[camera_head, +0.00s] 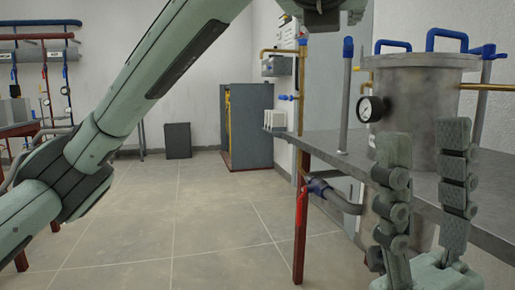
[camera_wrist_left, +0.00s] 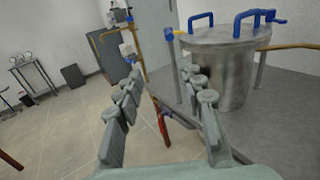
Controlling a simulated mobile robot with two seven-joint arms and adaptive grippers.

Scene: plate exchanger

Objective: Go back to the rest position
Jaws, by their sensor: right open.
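My right gripper (camera_head: 422,135) is at the lower right of the head view. Its two fingers point up, apart, with nothing held between them, in front of the steel vessel (camera_head: 425,85). My left arm crosses the head view from the lower left to the top, where its end is cut off by the frame. In the left wrist view my left gripper (camera_wrist_left: 163,78) has its fingers spread and empty. The vessel (camera_wrist_left: 225,60) stands beyond its right finger there, apart from it.
The vessel has blue handles and a gauge (camera_head: 370,108) and stands on a grey table (camera_head: 335,150) with red legs. A grey cabinet (camera_head: 250,125) and a dark box (camera_head: 178,140) stand behind. The middle floor is clear.

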